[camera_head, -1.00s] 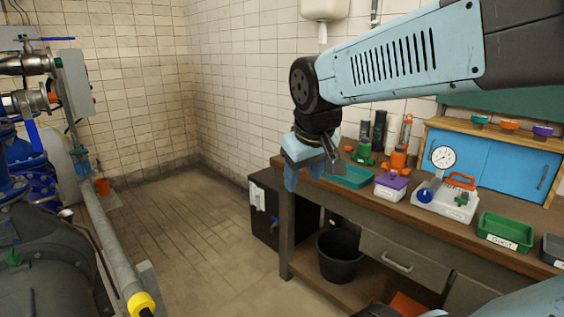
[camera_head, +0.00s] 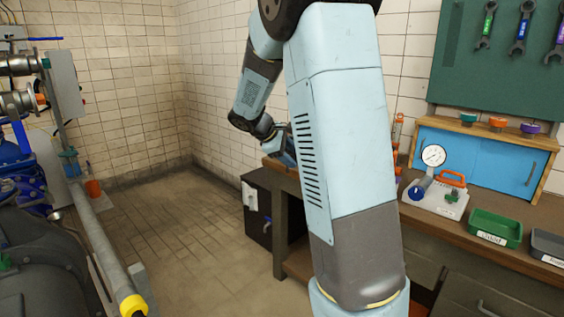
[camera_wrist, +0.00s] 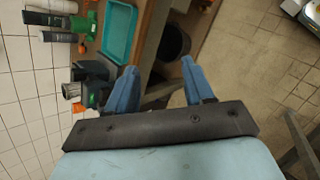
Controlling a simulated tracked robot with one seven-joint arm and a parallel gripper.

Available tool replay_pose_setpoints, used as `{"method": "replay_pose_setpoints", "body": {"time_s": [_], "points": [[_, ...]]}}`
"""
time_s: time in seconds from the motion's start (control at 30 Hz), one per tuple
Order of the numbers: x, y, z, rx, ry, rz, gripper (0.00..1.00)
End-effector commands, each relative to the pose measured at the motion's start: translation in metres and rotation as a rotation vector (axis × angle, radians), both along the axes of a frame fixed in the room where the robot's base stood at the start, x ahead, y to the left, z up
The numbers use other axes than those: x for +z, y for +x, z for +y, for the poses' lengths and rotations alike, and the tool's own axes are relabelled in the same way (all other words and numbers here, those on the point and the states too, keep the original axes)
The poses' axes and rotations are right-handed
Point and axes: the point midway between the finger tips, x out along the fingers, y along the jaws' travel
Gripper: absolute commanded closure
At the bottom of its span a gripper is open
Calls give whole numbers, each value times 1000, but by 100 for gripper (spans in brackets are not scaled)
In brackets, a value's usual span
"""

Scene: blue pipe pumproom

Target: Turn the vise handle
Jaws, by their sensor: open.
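My gripper (camera_wrist: 159,66) is open in the wrist view, its two blue fingers apart with nothing held between them. In the head view my arm hides most of it; it is near the left end of the workbench. A dark blocky thing (camera_wrist: 92,72) on the bench, left of my fingers in the wrist view, may be the vise, but I cannot tell for sure. A greyish bar (camera_wrist: 158,92) shows between and beyond the fingers; I cannot tell whether it is the vise handle or part of the bench. No contact is clear.
A teal tray (camera_wrist: 119,32), a green item (camera_wrist: 80,24) and dark bottles (camera_wrist: 42,20) are on the bench. A gauge unit (camera_head: 434,157) and green bin (camera_head: 495,226) are further right. The floor (camera_head: 150,235) left of the bench is clear.

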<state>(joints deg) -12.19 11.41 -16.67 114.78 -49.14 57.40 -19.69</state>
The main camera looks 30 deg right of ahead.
Motion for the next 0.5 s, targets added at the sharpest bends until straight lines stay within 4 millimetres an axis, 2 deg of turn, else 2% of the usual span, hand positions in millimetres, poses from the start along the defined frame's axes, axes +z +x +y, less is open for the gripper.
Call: {"method": "replay_pose_setpoints", "body": {"time_s": [0.03,0.2,0.5], "points": [[-9,14,-3,26,-43,37,48],[-31,60,-14,121,-198,151,48],[-76,139,-20,299,-485,361,48]]}}
